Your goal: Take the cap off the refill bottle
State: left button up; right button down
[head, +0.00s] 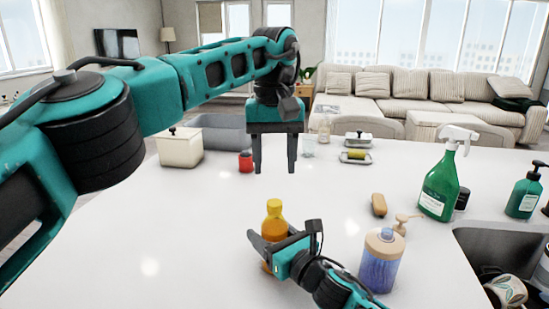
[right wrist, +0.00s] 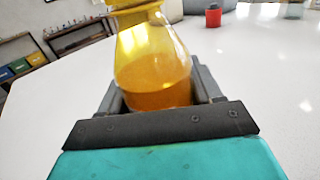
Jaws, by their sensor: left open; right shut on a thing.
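The refill bottle (head: 273,229), with amber liquid and a yellow cap (head: 273,206), stands upright on the white counter. The cap is on its neck. My right gripper (head: 268,250) is shut around the bottle's lower body. In the right wrist view the bottle (right wrist: 153,72) sits between the fingers, and the cap (right wrist: 132,6) is cut off by the top edge. My left gripper (head: 275,168) is open and empty, pointing down above the counter, higher in the picture than the bottle and apart from it.
A pump bottle with purple-blue contents (head: 381,262) stands right of my right gripper. A red jar (head: 246,162) and a cream box (head: 180,148) stand behind. The left counter is clear.

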aim_at(274, 202)
pick_arm(q)
jog(key=m, duration=0.2)
jog(key=shift+m, duration=0.3)
jog(key=shift+f, duration=0.25)
notch_tip(274, 202, down, 8)
jog(key=shift+r, duration=0.2)
